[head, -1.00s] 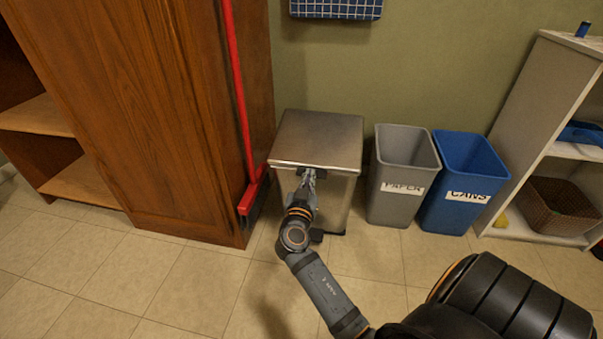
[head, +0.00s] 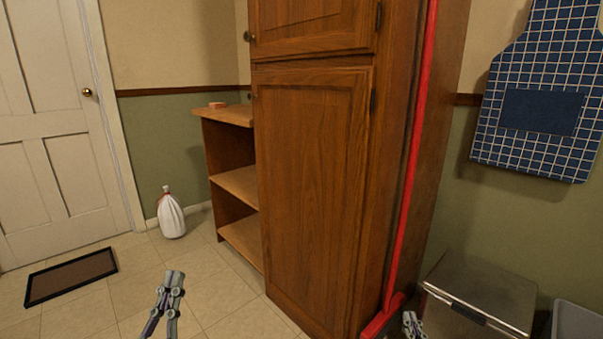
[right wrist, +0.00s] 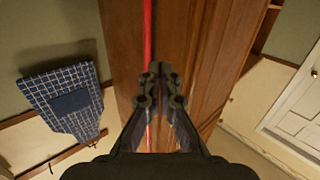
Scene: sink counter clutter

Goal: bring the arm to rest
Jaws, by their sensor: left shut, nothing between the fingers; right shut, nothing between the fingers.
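My left gripper (head: 168,298) shows at the bottom of the head view, left of centre, above the tiled floor. It is shut and empty. My right gripper (head: 411,325) shows only in part at the bottom edge, in front of the broom's foot and left of the steel bin. In the right wrist view my right gripper (right wrist: 160,83) is shut with nothing in it, and the wooden cabinet (right wrist: 199,40) and the red broom handle (right wrist: 148,45) fill the space beyond it. Neither gripper is seen holding anything.
The tall cabinet (head: 310,180), red broom (head: 408,170) and steel bin (head: 485,290) stand to the right. A grey bin (head: 578,322) is partly cut off. A white bag (head: 171,216), doormat (head: 72,277) and door (head: 55,130) are left. Open floor lies between.

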